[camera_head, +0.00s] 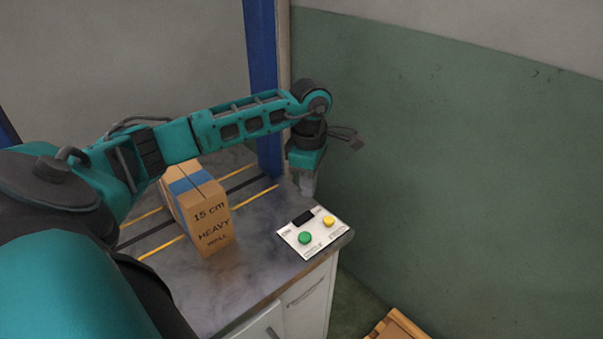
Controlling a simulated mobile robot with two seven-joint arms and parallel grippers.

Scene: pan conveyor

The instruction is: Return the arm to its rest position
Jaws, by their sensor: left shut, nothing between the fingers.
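My left arm reaches in from the left across the counter, its links teal and black. My left gripper (308,182) points down above the back right part of the counter. It is shut and empty, a little behind the white control panel (293,239). The panel has a green button (305,237), a yellow button (329,221) and a small dark display. I cannot tell how high the fingertips are above the counter. My right gripper is not in view.
A blue post (262,70) rises behind. A green wall (450,150) closes the right side. A wooden object (397,326) is at the bottom right.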

